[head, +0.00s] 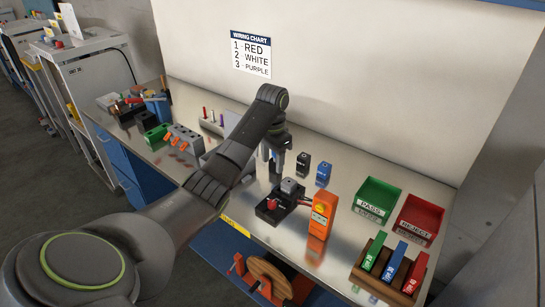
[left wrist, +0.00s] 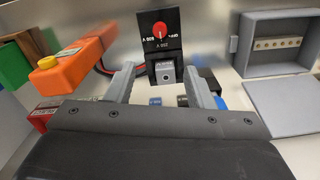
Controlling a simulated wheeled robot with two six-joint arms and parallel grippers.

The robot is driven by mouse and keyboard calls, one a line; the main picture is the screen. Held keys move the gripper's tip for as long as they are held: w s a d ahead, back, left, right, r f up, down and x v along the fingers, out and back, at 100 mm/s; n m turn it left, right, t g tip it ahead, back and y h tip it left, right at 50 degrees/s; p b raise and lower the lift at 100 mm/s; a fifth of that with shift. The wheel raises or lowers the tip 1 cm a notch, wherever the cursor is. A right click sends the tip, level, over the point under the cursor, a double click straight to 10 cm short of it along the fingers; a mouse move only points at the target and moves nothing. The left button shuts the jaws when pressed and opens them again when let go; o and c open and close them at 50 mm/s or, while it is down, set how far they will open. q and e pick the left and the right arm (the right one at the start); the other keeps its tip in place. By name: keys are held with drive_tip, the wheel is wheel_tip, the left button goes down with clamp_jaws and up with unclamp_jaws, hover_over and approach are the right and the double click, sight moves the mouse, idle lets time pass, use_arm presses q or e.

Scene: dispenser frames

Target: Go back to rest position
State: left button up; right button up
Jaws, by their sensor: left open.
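My left gripper (head: 277,160) points down over the middle of the metal bench, behind a black test stand (head: 270,210) with a red knob and a grey block. In the left wrist view its two grey fingers (left wrist: 163,88) are spread apart with nothing held between them. The stand's grey block (left wrist: 166,74) shows beyond the gap, apart from the fingers. My left arm reaches in from the lower left of the head view. My right gripper is in neither view.
An orange meter (head: 320,213) stands beside the stand. A black block (head: 303,164) and a blue block (head: 323,173) stand right of the gripper. Green PASS (head: 377,196) and red REJECT (head: 419,216) bins lie further right. A wiring chart (head: 251,54) hangs behind.

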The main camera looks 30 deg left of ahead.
use_arm(q)
drive_tip(key=shift+r, duration=0.4)
drive_tip(key=shift+f, duration=0.15)
